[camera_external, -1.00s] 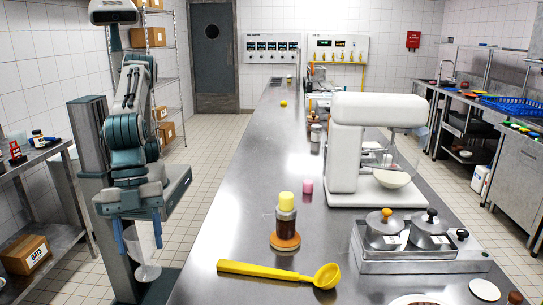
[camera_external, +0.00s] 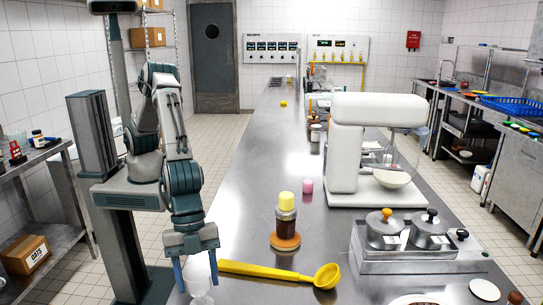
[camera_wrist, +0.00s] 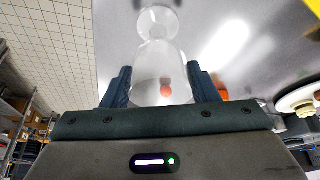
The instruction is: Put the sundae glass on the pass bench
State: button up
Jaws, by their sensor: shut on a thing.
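The sundae glass (camera_external: 200,284) is clear and see-through. It sits between the two blue fingers of my gripper (camera_external: 198,272), at the near left edge of the long steel bench (camera_external: 243,170). The wrist view also shows the glass (camera_wrist: 160,55), with a finger on each side of it and its round foot pointing away from my gripper (camera_wrist: 160,88). My gripper is shut on it. I cannot tell whether its foot touches the bench top. No label shows which surface is the pass bench.
A yellow ladle (camera_external: 275,273) lies just right of the glass. A brown bottle with a yellow cap (camera_external: 285,215) stands on an orange disc beyond it. A white stand mixer (camera_external: 352,145) and a tray with lidded pots (camera_external: 415,262) stand at right. Bare bench lies left of the bottle.

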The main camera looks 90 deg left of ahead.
jog(key=shift+f, duration=0.15)
jog(key=o, duration=1.5)
